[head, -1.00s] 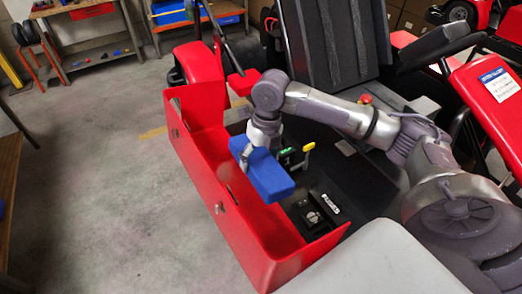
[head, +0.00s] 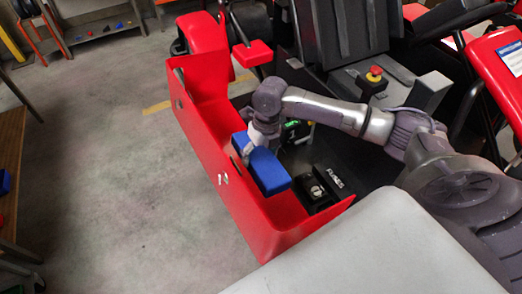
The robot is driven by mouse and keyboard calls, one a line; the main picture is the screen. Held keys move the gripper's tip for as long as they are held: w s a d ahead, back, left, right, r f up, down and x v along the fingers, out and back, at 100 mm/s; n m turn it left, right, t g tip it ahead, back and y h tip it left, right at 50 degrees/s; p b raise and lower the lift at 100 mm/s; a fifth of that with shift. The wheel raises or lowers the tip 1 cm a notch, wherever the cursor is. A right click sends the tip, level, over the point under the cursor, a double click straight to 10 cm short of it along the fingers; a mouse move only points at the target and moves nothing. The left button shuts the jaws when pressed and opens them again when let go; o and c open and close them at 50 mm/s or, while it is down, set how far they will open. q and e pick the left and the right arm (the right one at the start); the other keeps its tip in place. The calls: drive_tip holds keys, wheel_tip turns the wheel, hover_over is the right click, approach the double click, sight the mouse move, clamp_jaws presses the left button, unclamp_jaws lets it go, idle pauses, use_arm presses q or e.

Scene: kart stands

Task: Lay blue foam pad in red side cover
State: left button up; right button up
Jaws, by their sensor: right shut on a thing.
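The blue foam pad (head: 268,172) is a thick block held in my right gripper (head: 250,150), which is shut on its far end. The pad hangs tilted over the red side cover (head: 215,150), near the cover's open inside. The cover is a long red shell with a tall outer wall and a raised far end. I cannot tell whether the pad touches the cover. My left gripper is not in view.
A black box with a round part (head: 318,192) lies to the right of the pad. A red emergency button (head: 374,74) stands behind my arm. A grey surface (head: 370,240) fills the front right. The floor at left is clear.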

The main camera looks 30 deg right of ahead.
drive_tip(key=f+b, duration=0.1)
drive_tip(key=f, duration=0.1)
drive_tip(key=f+b, duration=0.3)
drive_tip(key=shift+a+f+b, duration=0.3)
drive_tip(key=shift+a+f, duration=0.05)
drive_tip(key=shift+f, duration=0.05)
drive_tip(key=shift+a+f+b, duration=0.15)
drive_tip(key=shift+f+b, duration=0.3)
drive_tip(key=shift+f, duration=0.55)
drive_tip(key=shift+a+f+b, duration=0.15)
drive_tip(key=shift+f+b, duration=0.3)
drive_tip(key=shift+f, duration=0.55)
drive_tip(key=o, duration=0.9)
drive_tip(key=r, duration=0.4)
drive_tip(key=d+r, duration=0.1)
drive_tip(key=r, duration=0.7)
drive_tip(key=shift+d, duration=0.35)
